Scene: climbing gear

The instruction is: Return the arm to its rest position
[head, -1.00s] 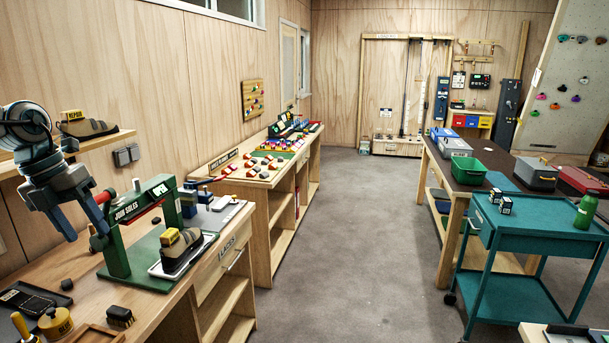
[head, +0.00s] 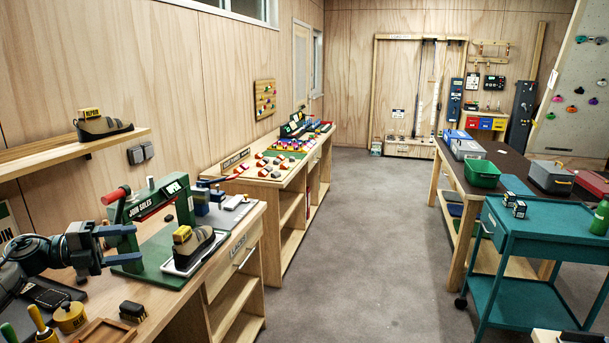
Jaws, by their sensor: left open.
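My left arm comes in from the lower left, low over the workbench (head: 170,318). Its gripper (head: 132,245) is open and empty, with its two fingers pointing right. In the picture it overlaps the left end of the green press (head: 154,208), whose red-tipped lever rises above it. I cannot tell whether it touches the press. A shoe with a yellow tag (head: 191,243) sits on a white tray to the right of the gripper. My right gripper is not in view.
A black tray (head: 45,294), a yellow round tin (head: 70,317) and a dark brush (head: 132,311) lie on the near bench. A wall shelf (head: 70,156) holds another shoe (head: 103,127). A teal cart (head: 545,228) stands at right. The middle floor is clear.

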